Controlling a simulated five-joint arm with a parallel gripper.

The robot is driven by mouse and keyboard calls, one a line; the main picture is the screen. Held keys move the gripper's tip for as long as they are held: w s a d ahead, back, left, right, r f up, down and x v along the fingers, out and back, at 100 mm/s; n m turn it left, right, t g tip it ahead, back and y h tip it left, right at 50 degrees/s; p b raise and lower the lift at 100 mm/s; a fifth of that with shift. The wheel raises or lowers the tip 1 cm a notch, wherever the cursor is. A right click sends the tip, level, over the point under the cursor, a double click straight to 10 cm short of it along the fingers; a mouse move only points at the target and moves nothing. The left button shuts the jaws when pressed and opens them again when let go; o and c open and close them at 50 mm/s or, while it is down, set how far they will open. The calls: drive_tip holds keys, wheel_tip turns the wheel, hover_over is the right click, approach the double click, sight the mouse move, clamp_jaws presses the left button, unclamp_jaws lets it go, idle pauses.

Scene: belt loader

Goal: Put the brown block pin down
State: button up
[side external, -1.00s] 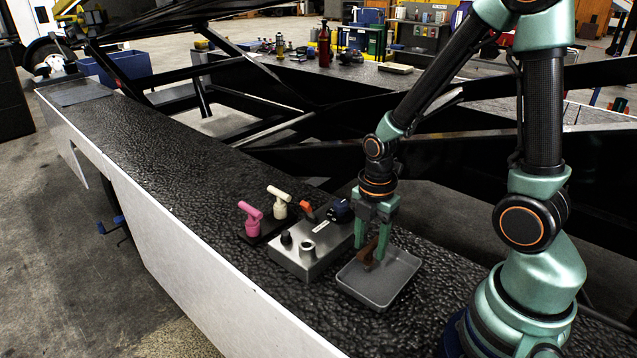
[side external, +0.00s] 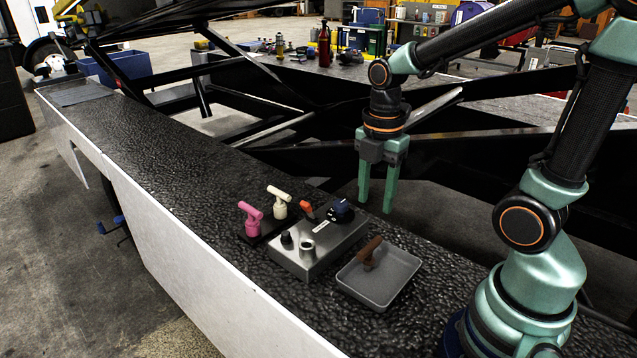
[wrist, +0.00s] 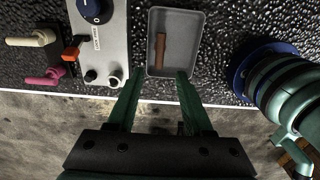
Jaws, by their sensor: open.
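The brown block pin (side external: 369,253) rests in the grey tray (side external: 386,297) at the near end of the belt, with its crossbar tilted up to the right. In the wrist view the brown block pin (wrist: 160,50) lies inside the tray (wrist: 193,40), left of the tray's middle. My gripper (side external: 376,206) is open and empty, raised above and behind the tray. Its two green fingers also show in the wrist view (wrist: 158,78), spread apart with the fingertips at the tray's near edge. Nothing is between the fingers.
A metal box (side external: 293,263) with a blue knob (side external: 340,210), an orange switch (side external: 307,210) and sockets stands left of the tray. Pink (side external: 251,217) and cream (side external: 279,201) pins stand in a dark holder beyond it.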

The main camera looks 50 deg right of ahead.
drive_tip(key=a+r+m+t, duration=0.4)
drive_tip(key=r+m, duration=0.3)
drive_tip(key=m, duration=1.1)
drive_tip(key=shift+w+r+t, duration=0.25)
drive_tip(key=shift+r+t, duration=0.15)
drive_tip(key=shift+t, duration=0.4)
